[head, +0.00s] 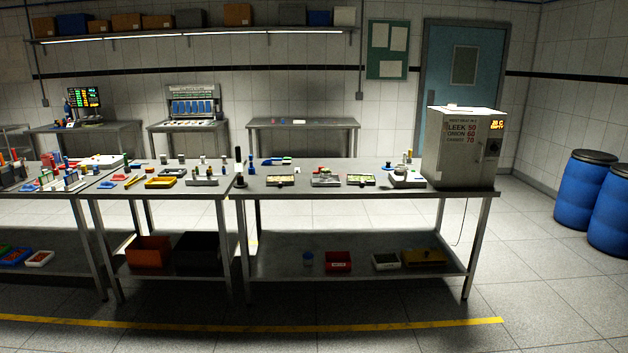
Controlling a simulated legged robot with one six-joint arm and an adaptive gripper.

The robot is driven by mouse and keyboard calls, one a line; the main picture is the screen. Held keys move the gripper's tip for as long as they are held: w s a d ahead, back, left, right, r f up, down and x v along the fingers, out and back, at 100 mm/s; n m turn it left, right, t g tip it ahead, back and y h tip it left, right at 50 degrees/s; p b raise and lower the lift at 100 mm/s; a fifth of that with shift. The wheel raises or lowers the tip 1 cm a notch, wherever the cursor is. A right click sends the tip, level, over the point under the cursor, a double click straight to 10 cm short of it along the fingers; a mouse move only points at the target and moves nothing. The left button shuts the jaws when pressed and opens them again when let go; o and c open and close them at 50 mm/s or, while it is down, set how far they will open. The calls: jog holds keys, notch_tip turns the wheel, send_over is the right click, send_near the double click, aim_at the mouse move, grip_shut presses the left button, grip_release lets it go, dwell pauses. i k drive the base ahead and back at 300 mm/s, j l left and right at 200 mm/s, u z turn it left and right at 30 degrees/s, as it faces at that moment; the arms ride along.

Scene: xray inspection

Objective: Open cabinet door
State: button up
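A white box-shaped cabinet (460,155) stands on the right end of the steel workbench (300,193). Its front carries printed text reading LEEK 50, ONION 60 and a third line. A small lit orange display (497,125) and a dark knob or handle (493,148) sit on its right part. The front looks closed. A blue-grey room door (464,75) is in the wall behind it. My gripper and arm are not in this view.
Small trays (325,178) and parts cover the benches. Blue barrels (583,185) stand at the right by the wall. Bins lie on the lower shelf (350,262). Open floor (540,290) lies in front and right of the bench, with a yellow line (300,327) across it.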

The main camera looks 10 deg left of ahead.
aim_at(463, 143)
jog(key=i+j+u, duration=0.15)
jog(key=i, duration=0.45)
jog(key=i+j+u, duration=0.1)
jog(key=i, duration=0.5)
jog(key=i+j+u, duration=0.15)
jog(key=i, duration=0.45)
